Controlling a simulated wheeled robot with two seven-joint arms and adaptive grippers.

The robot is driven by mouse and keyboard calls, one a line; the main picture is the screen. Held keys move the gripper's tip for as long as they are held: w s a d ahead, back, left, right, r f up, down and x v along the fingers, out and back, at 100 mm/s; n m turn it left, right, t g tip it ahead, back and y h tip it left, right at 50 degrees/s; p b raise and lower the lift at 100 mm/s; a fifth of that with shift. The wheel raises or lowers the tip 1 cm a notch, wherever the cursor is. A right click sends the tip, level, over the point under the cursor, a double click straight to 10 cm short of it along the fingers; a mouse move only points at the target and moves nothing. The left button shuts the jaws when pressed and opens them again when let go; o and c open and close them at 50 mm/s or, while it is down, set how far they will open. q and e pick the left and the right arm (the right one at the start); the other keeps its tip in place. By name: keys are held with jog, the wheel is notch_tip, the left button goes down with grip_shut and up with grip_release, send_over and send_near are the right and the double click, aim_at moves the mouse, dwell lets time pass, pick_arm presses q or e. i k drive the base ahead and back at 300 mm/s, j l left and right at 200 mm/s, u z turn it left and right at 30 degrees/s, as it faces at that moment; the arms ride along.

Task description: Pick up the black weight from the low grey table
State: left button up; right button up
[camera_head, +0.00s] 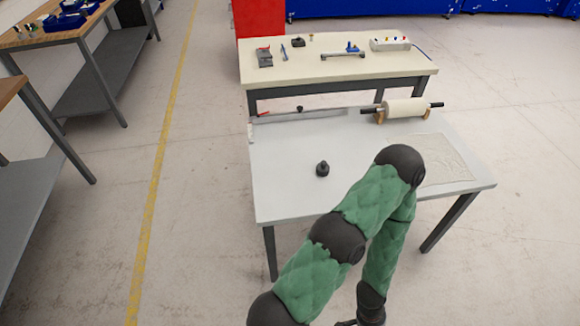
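The black weight (322,169) stands upright on the low grey table (285,190), left of the table's middle. It is small and dark, with a narrower knob on top. Nothing touches it. One green-sleeved arm of mine, which looks like the right, rises from the bottom edge and bends at a dark elbow over the table's front right. Its forearm hangs down in front of the table, to the lower right of the weight. Only a sliver of my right gripper (346,322) shows at the bottom edge, so its fingers are cut off. My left gripper is out of view.
A long metal bar (325,114) with a black knob lies along the table's back. A pale roll (405,108) on a dark rod rests at the back right. A thin clear sheet (440,160) lies at right. A cream table (300,73) with tools stands behind.

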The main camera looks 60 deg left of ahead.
aim_at(323, 169)
jog(key=u, duration=1.85)
jog(key=i+l+u, duration=0.1)
jog(key=l, duration=0.25)
jog(key=i+l+u, duration=0.1)
jog(key=l, duration=0.25)
jog(key=i+l+u, duration=0.1)
jog(key=i+l, duration=0.15)
jog(key=i+l+u, duration=0.1)
jog(key=l, duration=0.4)
